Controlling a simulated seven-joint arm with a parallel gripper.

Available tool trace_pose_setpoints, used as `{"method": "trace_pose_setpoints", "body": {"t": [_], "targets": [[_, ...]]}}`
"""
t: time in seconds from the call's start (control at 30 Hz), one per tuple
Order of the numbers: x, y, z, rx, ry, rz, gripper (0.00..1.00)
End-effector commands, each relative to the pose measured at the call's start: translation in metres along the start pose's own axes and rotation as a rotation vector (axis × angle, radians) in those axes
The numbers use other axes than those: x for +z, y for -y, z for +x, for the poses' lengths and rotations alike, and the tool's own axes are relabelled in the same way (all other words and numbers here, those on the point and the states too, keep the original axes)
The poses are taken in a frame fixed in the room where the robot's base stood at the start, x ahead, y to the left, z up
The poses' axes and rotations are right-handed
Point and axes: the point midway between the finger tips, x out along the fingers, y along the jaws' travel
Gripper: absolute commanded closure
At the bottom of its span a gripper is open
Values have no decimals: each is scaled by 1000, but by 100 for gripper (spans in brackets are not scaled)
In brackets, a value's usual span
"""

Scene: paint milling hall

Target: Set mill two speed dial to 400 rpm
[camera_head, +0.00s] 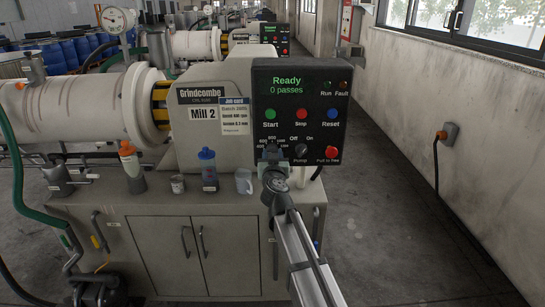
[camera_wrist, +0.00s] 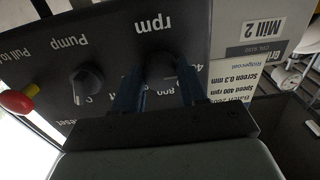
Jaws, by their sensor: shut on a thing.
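The Mill 2 control panel (camera_head: 302,100) faces me on the machine's right end. Its speed dial (camera_wrist: 163,64) is a dark round knob, below the upside-down "rpm" label in the wrist view. My gripper (camera_wrist: 158,88) is shut on the dial, with one finger on each side. In the head view my gripper (camera_head: 270,155) covers most of the dial; numbers such as 600 and 800 show around it. The dial's pointer is hidden, so I cannot tell its setting. The job card (camera_head: 234,115) on the mill reads Speed 400 rpm.
The pump knob (camera_head: 300,150) and red pull knob (camera_head: 331,153) sit right of the dial. Start, Stop and Reset buttons (camera_head: 301,114) are above. The display (camera_head: 287,85) reads Ready, 0 passes.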

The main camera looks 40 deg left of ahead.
Motion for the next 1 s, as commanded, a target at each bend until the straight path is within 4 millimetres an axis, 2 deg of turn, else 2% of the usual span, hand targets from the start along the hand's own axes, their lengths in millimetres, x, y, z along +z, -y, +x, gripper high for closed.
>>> {"method": "trace_pose_setpoints", "body": {"t": [0.23, 0.27, 0.5, 0.83, 1.0], "targets": [[0, 0, 0, 1, -1, -3, 89], [-1, 0, 0, 1, -1, -3, 57], [0, 0, 0, 0, -1, -2, 34], [0, 0, -2, 0, 0, -1, 33], [0, 0, -12, 0, 0, 0, 33]]}}
